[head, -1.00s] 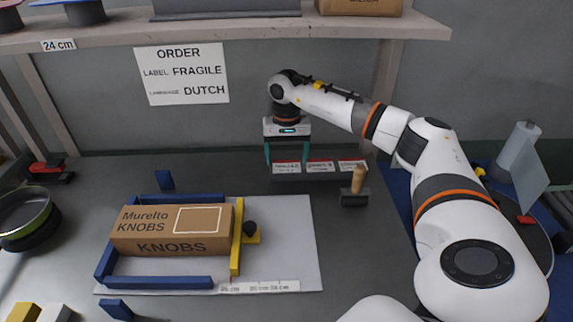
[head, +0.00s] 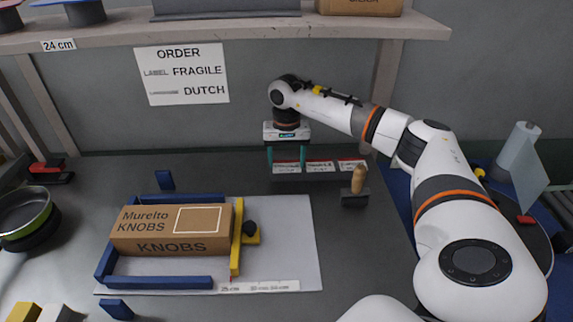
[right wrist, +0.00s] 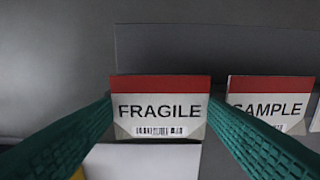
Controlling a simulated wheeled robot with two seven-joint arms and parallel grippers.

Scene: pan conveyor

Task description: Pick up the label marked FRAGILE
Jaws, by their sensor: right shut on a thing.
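The FRAGILE label (right wrist: 160,108) is a white card with a red top band and a barcode, in the middle of the right wrist view. In the head view it is the leftmost label (head: 287,168) in the row on a grey holder at the back of the table. My right gripper (head: 287,163) is above it with its fingers down. In the right wrist view its green fingers touch the label's left and right edges, shut on it. The label still stands in the row. My left gripper is not in view.
The SAMPLE label (right wrist: 270,102) stands just right of it, with another label (head: 352,165) beyond. A wooden-handled stamp-like tool (head: 357,182) stands in front of the row. A KNOBS box (head: 170,245) lies between blue rails (head: 155,283) on a pale board (head: 290,235).

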